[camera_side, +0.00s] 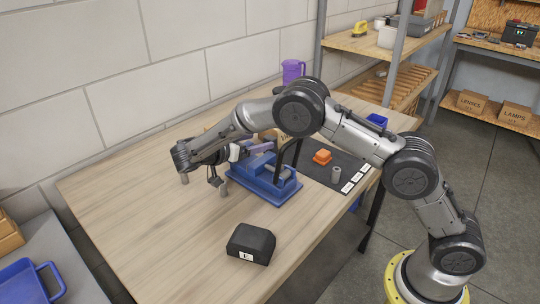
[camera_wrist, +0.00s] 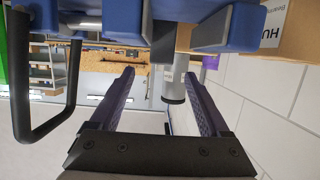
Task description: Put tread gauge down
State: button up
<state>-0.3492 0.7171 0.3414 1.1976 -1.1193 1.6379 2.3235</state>
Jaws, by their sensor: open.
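My gripper (camera_side: 204,183) is open and low over the table, to the left of a blue fixture (camera_side: 265,184). In the wrist view my gripper's (camera_wrist: 160,75) two dark fingers stand wide apart. A grey cylinder with a dark end (camera_wrist: 173,85) shows between the fingers there; I cannot tell its distance or whether it is touched. On a dark mat (camera_side: 350,163) right of the fixture are an orange piece (camera_side: 322,157) and a small grey cylinder (camera_side: 336,174). I cannot tell which thing is the tread gauge.
A black box with a white label (camera_side: 251,243) stands near the table's front edge. A purple jug (camera_side: 293,71) is at the back and a blue bin (camera_side: 377,120) at the right. A black loop (camera_wrist: 40,140) rises beside the fixture. The table's left part (camera_side: 120,190) is clear.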

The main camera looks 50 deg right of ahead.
aim_at(268, 138)
jog(key=shift+x, duration=3.35)
jog(key=shift+w+f, duration=0.1)
jog(key=shift+c, duration=0.3)
grip_shut()
